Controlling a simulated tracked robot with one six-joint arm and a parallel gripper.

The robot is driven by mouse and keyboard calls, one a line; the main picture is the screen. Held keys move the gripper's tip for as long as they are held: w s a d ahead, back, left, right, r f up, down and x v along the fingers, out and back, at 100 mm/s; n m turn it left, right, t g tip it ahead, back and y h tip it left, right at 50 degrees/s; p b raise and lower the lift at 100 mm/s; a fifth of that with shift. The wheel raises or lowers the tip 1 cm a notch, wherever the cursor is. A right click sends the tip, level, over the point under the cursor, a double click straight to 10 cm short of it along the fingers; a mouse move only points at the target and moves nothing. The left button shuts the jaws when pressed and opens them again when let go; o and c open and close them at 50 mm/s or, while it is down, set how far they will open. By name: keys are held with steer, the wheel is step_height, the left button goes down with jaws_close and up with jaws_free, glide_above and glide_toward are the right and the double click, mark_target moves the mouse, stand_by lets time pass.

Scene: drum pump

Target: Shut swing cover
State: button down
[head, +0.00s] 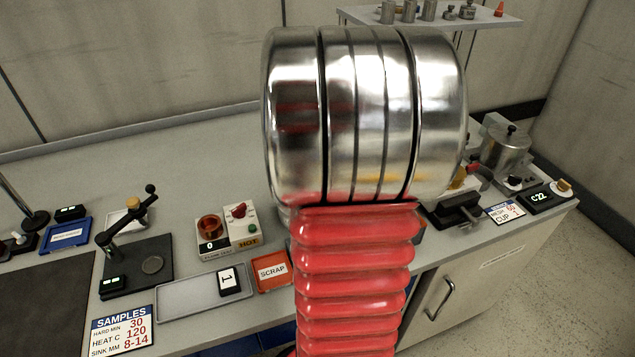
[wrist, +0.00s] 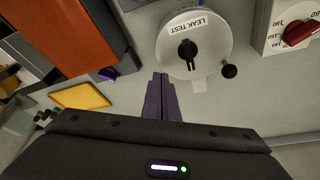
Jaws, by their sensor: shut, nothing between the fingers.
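In the wrist view, a pale round disc (wrist: 208,50) carries a LEAK TEST label, a black centre fitting and a black ball knob (wrist: 229,71) at its lower right rim. It may be the swing cover; I cannot tell for sure. My gripper (wrist: 160,77) is shut and empty, its dark purple fingers pressed together. The fingertips appear just below and left of the disc, and I cannot tell whether they touch anything. In the head view, my own arm hides the gripper and the middle of the bench, and I cannot make out the disc there.
In the wrist view, an orange-red box (wrist: 75,40) stands left of the fingers, with a yellow tray (wrist: 80,96) below it. A red-knobbed dial (wrist: 300,32) is at the right. In the head view, a red SCRAP tray (head: 272,270) and a metal pot (head: 506,147) flank my arm.

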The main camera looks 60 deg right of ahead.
step_height(320, 180, up, 8)
steer(key=w+a, duration=0.1)
steer(key=a, duration=0.1)
steer(key=shift+w+f, duration=0.2)
steer(key=shift+f, duration=0.05)
stand_by(0.5)
steer(key=s+a+r+n+t+y, duration=0.1)
steer(key=a+n, duration=0.5)
steer(key=a, duration=1.3)
steer(key=s+a+r+n+t+y, duration=0.1)
steer(key=a+n, duration=0.5)
steer(key=a, duration=1.3)
steer(key=shift+s+a+r+t+y, duration=0.35)
steer(key=shift+s+t+y, duration=0.45)
steer(key=shift+s, duration=0.55)
